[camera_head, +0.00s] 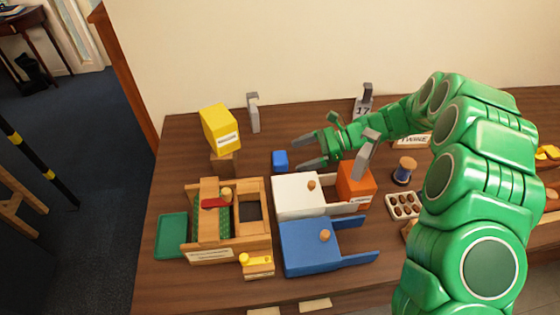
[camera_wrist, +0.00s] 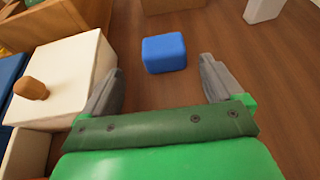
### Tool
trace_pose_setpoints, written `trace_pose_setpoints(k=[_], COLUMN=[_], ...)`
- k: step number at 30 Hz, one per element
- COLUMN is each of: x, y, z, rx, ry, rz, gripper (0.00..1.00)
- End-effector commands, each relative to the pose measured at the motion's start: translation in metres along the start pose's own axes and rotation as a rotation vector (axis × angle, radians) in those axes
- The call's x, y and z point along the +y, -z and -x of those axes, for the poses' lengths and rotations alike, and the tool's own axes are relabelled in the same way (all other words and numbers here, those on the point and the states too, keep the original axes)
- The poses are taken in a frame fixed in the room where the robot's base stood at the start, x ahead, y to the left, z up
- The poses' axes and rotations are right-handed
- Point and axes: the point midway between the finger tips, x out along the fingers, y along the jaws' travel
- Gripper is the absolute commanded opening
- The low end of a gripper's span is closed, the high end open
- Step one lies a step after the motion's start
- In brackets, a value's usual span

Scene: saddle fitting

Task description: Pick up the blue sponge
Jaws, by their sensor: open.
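The blue sponge (camera_head: 280,160) is a small blue block lying on the wooden table, behind the white box. In the wrist view the sponge (camera_wrist: 164,53) lies ahead of my gripper, roughly in line with the space between its fingers. My gripper (camera_head: 305,152) is to the right of the sponge in the head view, with its two grey fingers spread apart. In the wrist view my gripper (camera_wrist: 162,88) is open and empty, and the sponge is beyond the fingertips, touching neither.
A white box (camera_wrist: 70,75) with a wooden knob stands close beside the left finger. A blue box (camera_head: 308,248), an orange box (camera_head: 355,186), a wooden frame (camera_head: 255,240) and a yellow box (camera_head: 221,128) stand around. Bare table (camera_wrist: 215,30) surrounds the sponge.

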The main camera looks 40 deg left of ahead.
Motion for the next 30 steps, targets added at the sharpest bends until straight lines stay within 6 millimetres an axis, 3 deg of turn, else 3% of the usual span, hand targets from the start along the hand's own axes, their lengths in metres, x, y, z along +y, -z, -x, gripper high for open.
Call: trace_pose_setpoints(k=[5,15,23,24,30], x=[-0.001,-0.005,-0.006,-0.006,-0.006], y=[0.0,0.001,0.001,0.001,0.001], z=[-0.01,-0.051,-0.055,-0.055,-0.055], rx=[-0.001,0.001,0.001,0.001,0.001], ry=[0.001,0.001,0.003,0.003,0.003], rz=[0.0,0.0,0.0,0.0,0.0], gripper=[0.94,0.94,0.94,0.92,0.61])
